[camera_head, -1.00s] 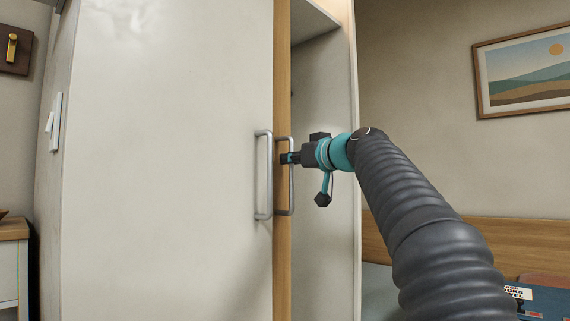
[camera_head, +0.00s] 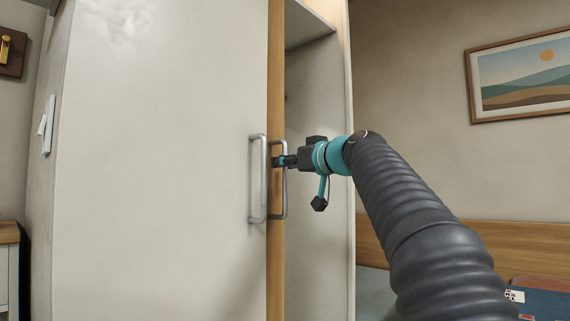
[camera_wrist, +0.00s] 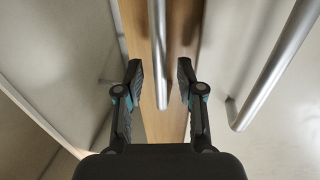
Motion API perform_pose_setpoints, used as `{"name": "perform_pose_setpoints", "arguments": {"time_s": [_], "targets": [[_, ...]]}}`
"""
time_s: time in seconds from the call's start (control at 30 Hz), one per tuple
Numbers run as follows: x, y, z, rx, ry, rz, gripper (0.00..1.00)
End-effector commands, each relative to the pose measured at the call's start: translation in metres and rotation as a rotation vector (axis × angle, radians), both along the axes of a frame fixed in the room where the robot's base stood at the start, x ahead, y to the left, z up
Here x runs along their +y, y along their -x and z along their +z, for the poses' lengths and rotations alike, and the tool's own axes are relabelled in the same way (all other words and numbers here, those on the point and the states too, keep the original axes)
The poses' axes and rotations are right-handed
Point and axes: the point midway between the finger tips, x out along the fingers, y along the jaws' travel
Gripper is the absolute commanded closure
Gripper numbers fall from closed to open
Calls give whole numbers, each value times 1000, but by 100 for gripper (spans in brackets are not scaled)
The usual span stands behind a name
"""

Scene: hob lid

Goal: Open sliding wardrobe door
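The wardrobe has a large white door (camera_head: 160,170) on the left, with a grey bar handle (camera_head: 254,180). Beside it is a narrow wood-coloured panel (camera_head: 275,80) with a second bar handle (camera_head: 284,195). To the right of this panel, part of the wardrobe interior (camera_head: 310,100) shows. My gripper (camera_head: 277,161) is at the second handle. In the wrist view, my gripper (camera_wrist: 160,72) is open. That handle's bar (camera_wrist: 158,40) runs between the two fingers, with a gap on both sides. The other handle (camera_wrist: 270,75) is to the right, outside the fingers.
A shelf (camera_head: 308,25) shows at the top of the opening. A bed with a wooden headboard (camera_head: 450,243) stands at the right, under a framed picture (camera_head: 522,78). A small cabinet (camera_head: 8,265) stands at the far left.

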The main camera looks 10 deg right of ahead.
Motion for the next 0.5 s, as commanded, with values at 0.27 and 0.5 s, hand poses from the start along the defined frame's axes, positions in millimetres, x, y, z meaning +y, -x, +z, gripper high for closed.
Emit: {"name": "perform_pose_setpoints", "arguments": {"time_s": [0.27,0.5], "targets": [[-24,47,1,-2,1,-4,62],[-42,83,1,-1,0,-3,62]]}}
